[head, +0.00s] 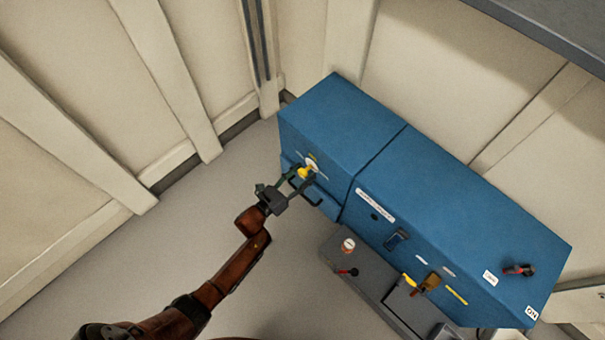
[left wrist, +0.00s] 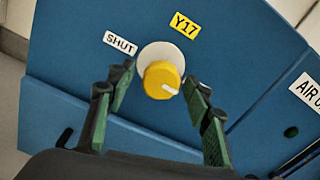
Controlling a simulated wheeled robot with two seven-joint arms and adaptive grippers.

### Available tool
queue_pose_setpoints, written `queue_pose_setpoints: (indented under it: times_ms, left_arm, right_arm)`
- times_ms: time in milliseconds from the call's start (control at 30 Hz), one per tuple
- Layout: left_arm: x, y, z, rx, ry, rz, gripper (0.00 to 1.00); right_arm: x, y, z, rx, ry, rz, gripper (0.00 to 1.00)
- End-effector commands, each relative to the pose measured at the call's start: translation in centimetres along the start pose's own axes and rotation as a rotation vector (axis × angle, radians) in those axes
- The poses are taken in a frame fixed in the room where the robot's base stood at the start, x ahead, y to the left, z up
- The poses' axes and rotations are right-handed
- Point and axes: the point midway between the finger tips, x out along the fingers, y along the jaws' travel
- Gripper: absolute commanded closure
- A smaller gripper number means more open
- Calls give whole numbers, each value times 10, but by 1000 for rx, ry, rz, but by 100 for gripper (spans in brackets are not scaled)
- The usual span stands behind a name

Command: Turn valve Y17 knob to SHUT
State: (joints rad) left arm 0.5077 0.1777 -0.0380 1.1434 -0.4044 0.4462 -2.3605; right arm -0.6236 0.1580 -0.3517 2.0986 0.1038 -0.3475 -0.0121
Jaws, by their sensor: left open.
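The yellow valve Y17 knob (left wrist: 160,78) sits on a white disc (left wrist: 150,53) on the front of a blue cabinet (left wrist: 80,85). Its white pointer mark faces the lower right in the left wrist view. The SHUT label (left wrist: 120,43) is at the disc's upper left, and the yellow Y17 label (left wrist: 185,25) is above right. My left gripper (left wrist: 157,84) is open, with one finger to each side of the knob and visible gaps. In the head view the left gripper (head: 291,184) is just in front of the knob (head: 305,172). My right gripper is not in view.
A second blue cabinet section (head: 450,215) adjoins on the right, with switches and labels. A grey bench (head: 345,285) below carries a small round-topped item (head: 348,245) and a red-handled item (head: 347,271). The floor (head: 285,265) left of it is clear.

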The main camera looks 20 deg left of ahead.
Motion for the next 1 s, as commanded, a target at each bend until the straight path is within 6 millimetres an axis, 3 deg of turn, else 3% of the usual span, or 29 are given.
queue_pose_setpoints:
  times_ms: [633, 1000]
  left_arm:
    - [-1, 1, 0, -1, 0, 1, 94]
    - [-1, 0, 0, -59, 0, 1, 96]
  right_arm:
    - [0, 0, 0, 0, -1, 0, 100]
    - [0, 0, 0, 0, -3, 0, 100]
